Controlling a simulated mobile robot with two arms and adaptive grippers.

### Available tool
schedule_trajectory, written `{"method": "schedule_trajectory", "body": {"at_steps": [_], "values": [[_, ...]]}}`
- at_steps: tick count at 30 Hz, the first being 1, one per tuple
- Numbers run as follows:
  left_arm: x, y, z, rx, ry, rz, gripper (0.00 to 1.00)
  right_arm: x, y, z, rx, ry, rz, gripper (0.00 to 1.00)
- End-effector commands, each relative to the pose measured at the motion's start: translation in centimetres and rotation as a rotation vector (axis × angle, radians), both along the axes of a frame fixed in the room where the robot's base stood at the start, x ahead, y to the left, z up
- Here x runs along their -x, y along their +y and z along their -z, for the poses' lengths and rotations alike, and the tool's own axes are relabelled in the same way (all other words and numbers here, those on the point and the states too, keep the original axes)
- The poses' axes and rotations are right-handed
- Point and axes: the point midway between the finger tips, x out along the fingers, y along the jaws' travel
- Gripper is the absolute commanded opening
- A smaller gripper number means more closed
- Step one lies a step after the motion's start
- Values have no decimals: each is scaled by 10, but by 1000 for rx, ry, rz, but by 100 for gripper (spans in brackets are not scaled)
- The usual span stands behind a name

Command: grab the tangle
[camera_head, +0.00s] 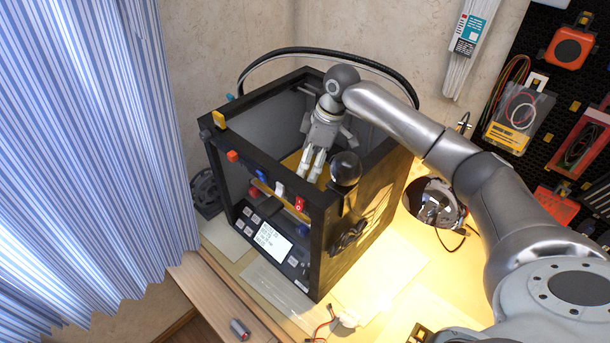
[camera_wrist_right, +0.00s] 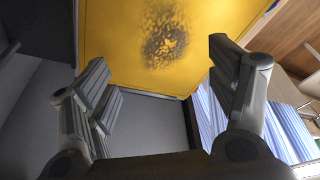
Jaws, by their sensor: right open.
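My right gripper (camera_head: 312,164) reaches down through the open top of a black box-shaped machine (camera_head: 332,262) that looks like a 3D printer. In the right wrist view the same gripper (camera_wrist_right: 160,72) is open, with nothing between its fingers. A yellow plate (camera_wrist_right: 118,45) lies beyond the fingertips. A dark speckled patch (camera_wrist_right: 166,38) sits on the plate, roughly between the fingers and apart from them. It may be the tangle, but I cannot tell whether it is loose strands or a mark. In the head view my gripper and the machine's frame hide much of the plate. My left gripper is not in view.
The machine's dark top frame (camera_head: 262,99) surrounds my gripper closely. A black spool-like ball (camera_head: 345,168) sits at its near corner. A black hose (camera_head: 300,51) arches behind. A blue striped curtain (camera_head: 90,150) hangs left; a pegboard with tools (camera_head: 553,84) is right.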

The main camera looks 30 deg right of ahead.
Motion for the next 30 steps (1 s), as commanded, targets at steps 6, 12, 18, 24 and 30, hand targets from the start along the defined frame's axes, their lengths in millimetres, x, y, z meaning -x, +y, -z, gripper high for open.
{"method": "schedule_trajectory", "body": {"at_steps": [6, 12, 18, 24, 30], "values": [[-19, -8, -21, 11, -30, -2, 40, -2, 7, 29, -1, 4, -2, 79], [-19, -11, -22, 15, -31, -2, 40, -4, 9, 42, 1, 1, -2, 79], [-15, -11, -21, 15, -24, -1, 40, -4, 9, 43, 0, 0, -2, 75], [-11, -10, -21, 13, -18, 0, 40, -4, 9, 42, 0, 0, -2, 49], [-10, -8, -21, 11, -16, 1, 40, -4, 9, 42, 0, 0, -2, 45]]}}
